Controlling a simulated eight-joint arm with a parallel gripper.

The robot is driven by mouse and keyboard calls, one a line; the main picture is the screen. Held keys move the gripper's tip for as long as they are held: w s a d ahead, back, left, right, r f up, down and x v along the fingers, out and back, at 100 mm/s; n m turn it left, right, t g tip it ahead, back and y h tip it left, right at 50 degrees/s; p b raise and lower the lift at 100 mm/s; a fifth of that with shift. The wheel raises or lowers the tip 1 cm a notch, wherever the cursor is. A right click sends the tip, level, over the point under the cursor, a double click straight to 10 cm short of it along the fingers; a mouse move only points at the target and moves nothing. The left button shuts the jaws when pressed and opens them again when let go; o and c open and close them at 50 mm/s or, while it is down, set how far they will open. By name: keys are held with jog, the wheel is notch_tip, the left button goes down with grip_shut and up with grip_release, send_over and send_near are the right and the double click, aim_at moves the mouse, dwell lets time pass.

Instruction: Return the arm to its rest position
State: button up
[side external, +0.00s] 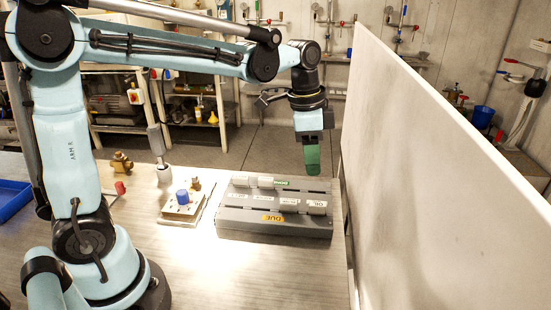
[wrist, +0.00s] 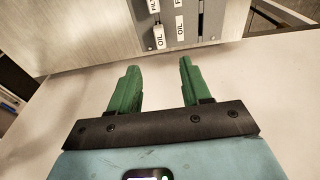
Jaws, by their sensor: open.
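My gripper (side external: 311,160) has green fingers and points down above the back right part of the grey slotted box in the side external view. In the wrist view my gripper (wrist: 158,85) is open, with nothing between its two green fingers. The arm reaches over from its base at the left, with its forearm roughly level high above the table.
The grey box (side external: 240,222) has white labels and a yellow "DUE" tag. A white panel (side external: 430,170) stands close at the right. A plate with a blue knob (side external: 182,197), a brass fitting (side external: 121,163), a red cap (side external: 120,188) and a blue tray (side external: 10,200) lie leftward.

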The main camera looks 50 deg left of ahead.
dwell(0.3)
jog(key=s+a+f+n+t, duration=0.1)
jog(key=s+a+n+t, duration=0.1)
jog(key=s+n+t, duration=0.1)
jog(key=s+a+f+n+t+y, duration=0.1)
jog(key=s+n+t, duration=0.1)
jog(key=s+n, duration=0.4)
jog(key=shift+s+a+t, duration=0.35)
jog(key=shift+s+t, duration=0.05)
jog(key=shift+s, duration=0.85)
jog(key=shift+f, duration=0.1)
